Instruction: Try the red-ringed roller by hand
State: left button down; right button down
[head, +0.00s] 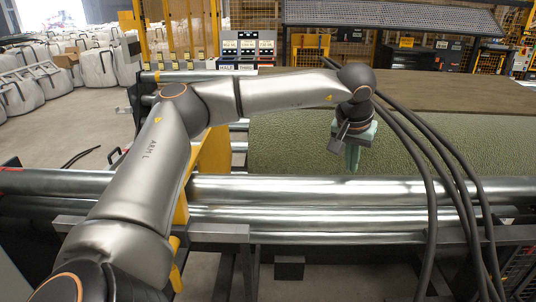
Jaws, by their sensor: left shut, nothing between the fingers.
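Several long shiny metal rollers run across the lower part of the head view, the upper one (270,188) nearest the green turf (300,140). A small red mark (10,169) shows at the far left end of that line of rollers; I cannot tell whether it is a ring. My left gripper (353,158) points down, its pale green fingers shut and empty. Its tips appear just at the far edge of the upper roller, over the turf; I cannot tell whether they touch anything. My left arm covers part of the rollers. My right gripper is out of view.
A brown sheet (440,92) lies behind the turf. Dark cables (425,165) hang across the right side. A yellow post (209,160) stands behind my arm. A control panel (245,48) is at the back. Pale bulky bags (97,65) fill the back left.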

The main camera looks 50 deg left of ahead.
aim_at(353, 186)
pick_arm(q)
jog(key=shift+f+b, duration=0.4)
jog(key=shift+f, duration=0.3)
jog(key=shift+s+d+f+b, duration=0.45)
jog(key=shift+s+d+f, duration=0.15)
jog(key=shift+s+d, duration=0.6)
jog(key=shift+d, duration=0.05)
jog(key=shift+r, duration=0.1)
jog(key=shift+w+r+p, duration=0.2)
jog(key=shift+r+p, duration=0.6)
jog(key=shift+r, duration=0.1)
jog(key=shift+a+r+p, duration=0.1)
jog(key=shift+r+p, duration=0.85)
jog(key=shift+r, duration=0.35)
